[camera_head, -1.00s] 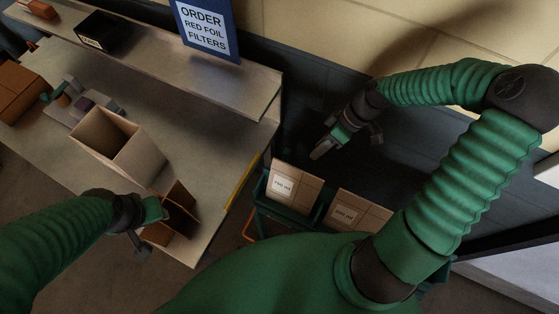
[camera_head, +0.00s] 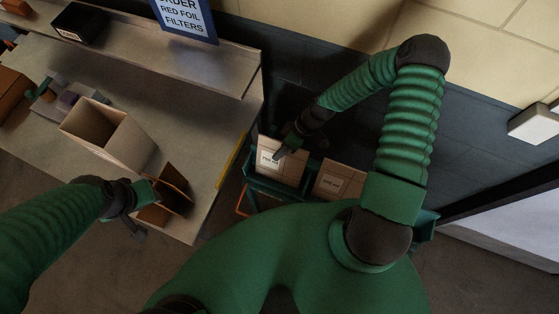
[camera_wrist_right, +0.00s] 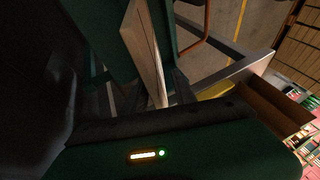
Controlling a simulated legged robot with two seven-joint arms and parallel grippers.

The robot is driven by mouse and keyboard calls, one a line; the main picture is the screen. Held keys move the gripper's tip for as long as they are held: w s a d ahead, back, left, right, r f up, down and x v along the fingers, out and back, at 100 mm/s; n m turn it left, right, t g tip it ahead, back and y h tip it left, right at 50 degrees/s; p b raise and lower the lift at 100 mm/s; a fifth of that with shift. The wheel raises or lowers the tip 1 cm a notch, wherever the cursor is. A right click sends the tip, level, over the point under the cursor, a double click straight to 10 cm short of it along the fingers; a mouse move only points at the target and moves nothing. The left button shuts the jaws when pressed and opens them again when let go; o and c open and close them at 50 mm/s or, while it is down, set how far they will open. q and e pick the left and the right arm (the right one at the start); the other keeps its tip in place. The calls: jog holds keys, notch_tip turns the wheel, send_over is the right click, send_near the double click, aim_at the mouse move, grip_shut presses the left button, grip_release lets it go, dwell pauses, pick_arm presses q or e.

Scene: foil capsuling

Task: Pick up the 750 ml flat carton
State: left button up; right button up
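Two stacks of flat cartons stand in a green bin. The left one (camera_head: 280,172) has a label that seems to read 750 ml; the right one (camera_head: 328,184) has a label too small to read surely. In the right wrist view, a tan carton edge (camera_wrist_right: 148,55) runs between the two dark fingers (camera_wrist_right: 146,95), which look apart; firm contact is not visible. My left gripper (camera_head: 145,202) is beside a brown open carton (camera_head: 172,192) at the table edge; its fingers are unclear.
The green bin (camera_head: 262,184) stands right of the table (camera_head: 208,150). A tall open box (camera_head: 105,135) stands on the table, with a shelf (camera_head: 190,60) and a blue sign (camera_head: 186,18) behind. A dark wall is close behind the bin.

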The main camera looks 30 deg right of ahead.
jog(key=shift+w+d+f, duration=0.25)
jog(key=shift+s+a+f, duration=0.1)
jog(key=shift+s+a, duration=0.05)
jog(key=shift+a, duration=0.05)
jog(key=shift+c, duration=0.4)
grip_shut()
jog(key=shift+d, duration=0.1)
dwell(1.1)
